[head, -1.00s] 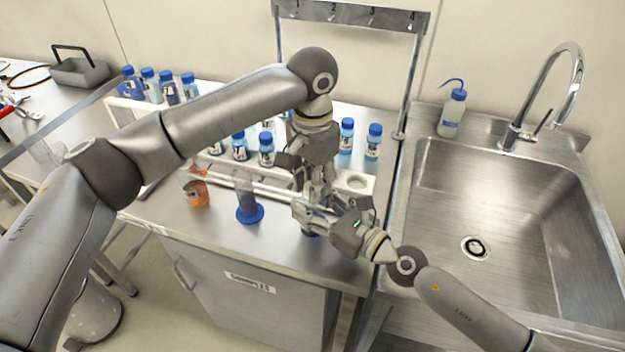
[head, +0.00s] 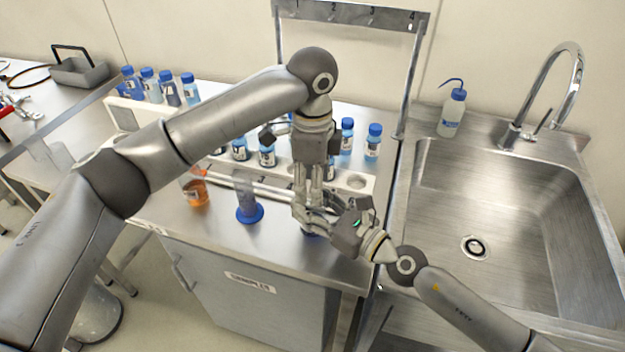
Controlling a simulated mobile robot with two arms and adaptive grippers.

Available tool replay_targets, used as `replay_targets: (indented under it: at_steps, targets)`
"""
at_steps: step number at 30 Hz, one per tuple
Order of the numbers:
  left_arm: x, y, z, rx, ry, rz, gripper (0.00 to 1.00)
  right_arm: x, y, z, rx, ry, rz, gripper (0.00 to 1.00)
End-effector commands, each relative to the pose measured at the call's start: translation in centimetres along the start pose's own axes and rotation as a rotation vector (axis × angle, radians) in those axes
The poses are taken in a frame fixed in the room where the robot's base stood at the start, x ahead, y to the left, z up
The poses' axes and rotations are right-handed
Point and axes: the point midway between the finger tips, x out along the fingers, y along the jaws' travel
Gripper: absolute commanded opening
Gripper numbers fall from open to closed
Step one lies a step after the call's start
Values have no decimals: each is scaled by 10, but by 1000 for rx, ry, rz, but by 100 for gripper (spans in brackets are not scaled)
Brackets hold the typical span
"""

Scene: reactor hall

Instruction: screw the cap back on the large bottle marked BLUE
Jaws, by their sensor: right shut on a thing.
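My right gripper (head: 312,219) is shut low over the bench near its front edge, on a bottle (head: 311,234) of which only a small dark blue part shows below the fingers. Its label is hidden, so I cannot read BLUE on it. My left gripper (head: 308,190) points straight down from above, its fingers right over the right gripper. Whether its fingers are open or shut, and whether a cap is between them, I cannot tell, as the two grippers overlap there.
A beaker of orange liquid (head: 196,194) and a cylinder with a blue base (head: 248,212) stand left of the grippers. Behind is a white rack (head: 378,184) with several blue-capped bottles (head: 373,142). A sink (head: 520,230) lies right, with a wash bottle (head: 452,112) behind.

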Motion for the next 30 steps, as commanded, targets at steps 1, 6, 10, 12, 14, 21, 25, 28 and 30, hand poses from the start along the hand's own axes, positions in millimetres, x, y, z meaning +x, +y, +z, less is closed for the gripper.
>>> replay_targets:
  at_steps: [1,6,10,12,14,21,25,28,30]
  targets:
    - [0,0,0,0,0,0,50,0,0,0,0,0,0,0]
    - [-1,0,0,0,1,0,50,0,0,0,0,0,0,0]
    - [-9,0,-1,0,2,-1,50,0,0,0,0,0,0,0]
    - [-17,0,-1,0,2,-1,50,0,0,0,0,0,0,0]
    - [-26,0,-1,0,2,-2,50,0,0,0,0,0,0,0]
    - [-45,0,-1,0,0,1,50,0,0,0,0,0,0,0]
    - [-45,0,0,0,0,1,50,0,0,0,0,0,0,0]
    - [-45,0,0,-3,0,1,48,0,0,0,0,0,0,0]
    - [-46,0,0,-20,1,0,48,0,0,0,0,0,0,0]
